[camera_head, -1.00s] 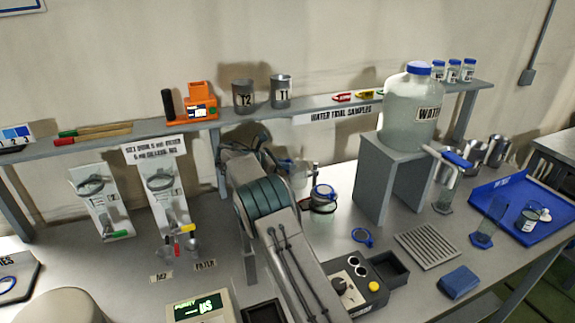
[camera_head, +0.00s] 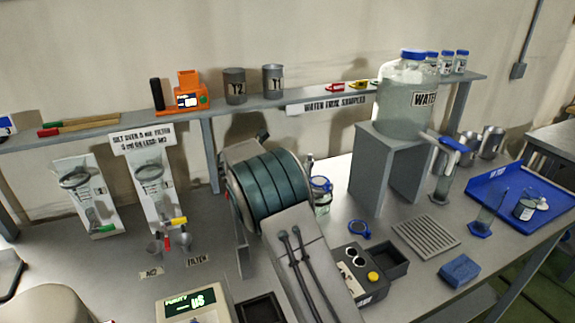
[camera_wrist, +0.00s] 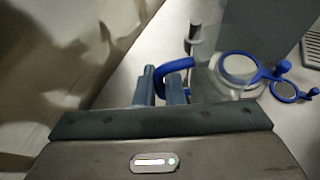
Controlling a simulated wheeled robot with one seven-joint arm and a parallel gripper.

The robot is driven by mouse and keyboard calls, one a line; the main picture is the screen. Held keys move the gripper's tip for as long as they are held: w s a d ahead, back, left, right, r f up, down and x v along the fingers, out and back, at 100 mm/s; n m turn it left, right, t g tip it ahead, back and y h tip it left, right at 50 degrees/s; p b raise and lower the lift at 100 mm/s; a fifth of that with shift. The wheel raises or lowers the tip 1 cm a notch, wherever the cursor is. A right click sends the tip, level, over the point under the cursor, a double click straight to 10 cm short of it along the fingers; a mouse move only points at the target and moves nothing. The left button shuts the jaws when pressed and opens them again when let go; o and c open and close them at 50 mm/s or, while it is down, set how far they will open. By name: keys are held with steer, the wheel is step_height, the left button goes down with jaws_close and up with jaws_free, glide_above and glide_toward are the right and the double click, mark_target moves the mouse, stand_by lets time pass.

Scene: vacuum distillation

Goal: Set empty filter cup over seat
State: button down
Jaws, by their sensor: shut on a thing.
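My gripper (camera_wrist: 160,88) is shut on a blue curved handle (camera_wrist: 183,66), which looks like the filter cup's. The vessel also shows in the head view (camera_head: 322,203), beside my arm. My gripper and the cup are hidden behind my arm there.
A second blue-rimmed disc (camera_head: 359,229) lies right of the vessel. A grey stand (camera_head: 386,165) bears a large water bottle (camera_head: 405,98). A control box (camera_head: 358,275) and a drain grate (camera_head: 425,235) are in front. A shelf (camera_head: 240,112) runs along the back.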

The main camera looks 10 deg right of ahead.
steer(key=shift+s, duration=0.15)
steer(key=c, duration=1.8)
jaws_free()
steer(key=b+v, duration=0.1)
steer(key=v, duration=1.2)
steer(key=shift+s+a+r, duration=0.1)
steer(key=shift+s+r, duration=0.25)
